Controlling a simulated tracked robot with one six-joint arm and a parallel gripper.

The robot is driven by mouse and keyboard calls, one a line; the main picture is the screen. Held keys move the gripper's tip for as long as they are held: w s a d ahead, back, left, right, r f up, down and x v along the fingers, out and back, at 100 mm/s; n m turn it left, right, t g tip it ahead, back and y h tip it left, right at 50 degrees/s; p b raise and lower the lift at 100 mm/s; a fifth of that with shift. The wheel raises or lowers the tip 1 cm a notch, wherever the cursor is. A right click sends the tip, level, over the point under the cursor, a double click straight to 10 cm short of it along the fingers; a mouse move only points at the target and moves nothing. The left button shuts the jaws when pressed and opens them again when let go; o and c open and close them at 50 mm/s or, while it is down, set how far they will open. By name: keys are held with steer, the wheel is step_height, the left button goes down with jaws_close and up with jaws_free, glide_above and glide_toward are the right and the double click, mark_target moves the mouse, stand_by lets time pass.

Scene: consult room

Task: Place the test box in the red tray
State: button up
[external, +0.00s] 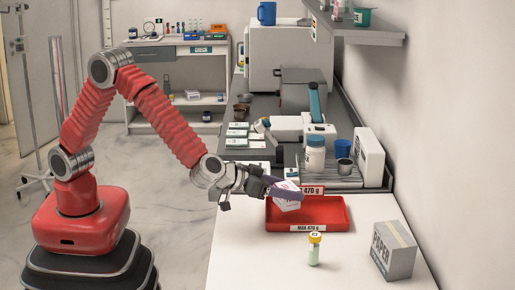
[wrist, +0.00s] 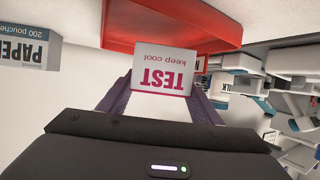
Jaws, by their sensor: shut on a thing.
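The test box (external: 287,200) is a small white carton with a purple pattern. In the wrist view the test box (wrist: 162,80) shows upside-down "TEST" and "keep cool" lettering. My gripper (external: 280,190) is shut on it, with the purple fingers on either side of it in the wrist view (wrist: 160,104). The red tray (external: 335,222) lies on the white table, with labels reading 470 g. The box is held over the left part of the tray in the external view. The red tray (wrist: 205,20) shows beyond the box in the wrist view. How high the box is above the tray floor I cannot tell.
A vial with a yellow cap (external: 314,250) stands in front of the tray. A grey paper box (external: 394,251) stands at the right. Behind the tray are a white bottle (external: 315,155), a blue cup (external: 342,149) and lab equipment. The table's front left is clear.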

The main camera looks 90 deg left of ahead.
mark_target(278, 199)
steer(key=shift+f, duration=1.9)
steer(key=shift+f, duration=0.1)
steer(key=o, duration=1.1)
steer(key=shift+s+d+r, duration=0.2)
steer(key=shift+s+r, duration=0.15)
steer(key=shift+s, duration=0.1)
steer(key=v, duration=1.1)
steer(key=shift+w, duration=0.1)
